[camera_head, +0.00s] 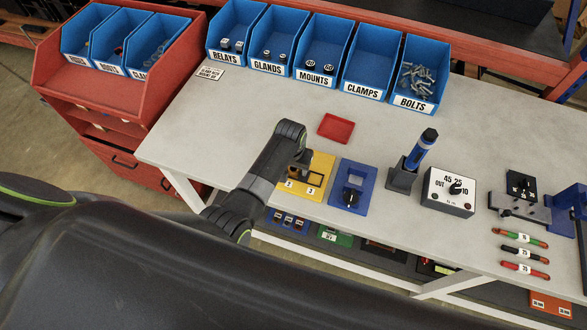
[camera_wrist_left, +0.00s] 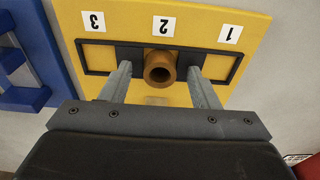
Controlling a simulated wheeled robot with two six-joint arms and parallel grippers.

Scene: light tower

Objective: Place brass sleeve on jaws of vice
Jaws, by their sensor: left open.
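The brass sleeve (camera_wrist_left: 159,68) stands in the dark frame of the yellow plate (camera_wrist_left: 255,22), below the label 2 in the left wrist view. Its open end faces the camera. My left gripper (camera_wrist_left: 160,76) is open, with one finger on each side of the sleeve; I cannot tell whether they touch it. In the head view my left gripper (camera_head: 301,166) is over the yellow plate (camera_head: 318,160), and the sleeve is hard to make out there. What looks like the vice, with grey jaws (camera_head: 522,208) and a blue body (camera_head: 562,218), is at the right, partly cut off. My right gripper is not in view.
A blue plate with a black knob (camera_head: 353,195), a holder with a blue tool (camera_head: 420,150) and a white dial box (camera_head: 449,192) stand between plate and vice. Colored handles (camera_head: 520,252) lie before the vice. A red tray (camera_head: 336,128) and blue bins (camera_head: 322,48) are behind.

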